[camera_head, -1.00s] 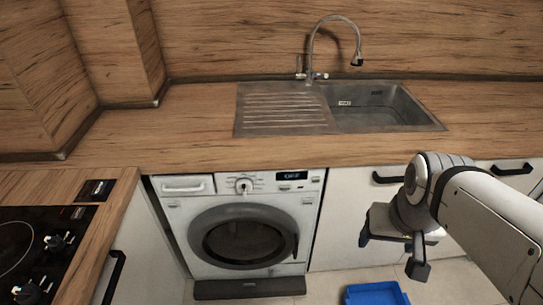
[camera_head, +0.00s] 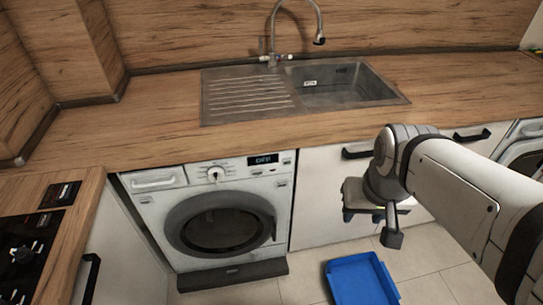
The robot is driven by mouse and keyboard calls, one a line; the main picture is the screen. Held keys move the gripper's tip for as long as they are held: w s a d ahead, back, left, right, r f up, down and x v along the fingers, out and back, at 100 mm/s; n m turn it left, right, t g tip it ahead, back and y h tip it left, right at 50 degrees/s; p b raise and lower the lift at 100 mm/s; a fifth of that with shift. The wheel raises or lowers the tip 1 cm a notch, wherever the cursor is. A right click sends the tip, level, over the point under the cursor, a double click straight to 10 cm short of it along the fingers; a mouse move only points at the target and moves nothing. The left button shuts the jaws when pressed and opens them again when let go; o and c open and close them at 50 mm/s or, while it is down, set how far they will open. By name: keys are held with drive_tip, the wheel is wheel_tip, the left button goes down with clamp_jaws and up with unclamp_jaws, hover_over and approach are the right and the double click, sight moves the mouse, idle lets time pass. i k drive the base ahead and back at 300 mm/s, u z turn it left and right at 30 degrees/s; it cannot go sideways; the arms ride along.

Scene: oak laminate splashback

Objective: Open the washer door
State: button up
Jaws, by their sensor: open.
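The washer (camera_head: 157,201) is white and stands under the counter at the centre left of the head view. Its round door (camera_head: 183,212) has a dark grey ring and dark glass, and it looks shut. A dark handle (camera_head: 274,228) sits at the ring's right edge. My gripper (camera_head: 375,217) is to the right of the washer, in front of the white cabinet, clear of the door. Its fingers are small and partly hidden, pointing down, with nothing seen between them.
A blue tray (camera_head: 362,282) lies on the floor right of the washer. White cabinets with black handles (camera_head: 358,153) line the right. A cooktop (camera_head: 25,245) is at the left. A steel sink (camera_head: 340,104) is set in the wooden counter (camera_head: 150,130). The floor before the washer looks clear.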

sight(218, 234)
drive_tip(key=z, duration=0.4)
drive_tip(key=k, duration=1.7)
drive_tip(key=u, duration=0.8)
drive_tip(key=i, duration=1.7)
drive_tip(key=u, duration=0.05)
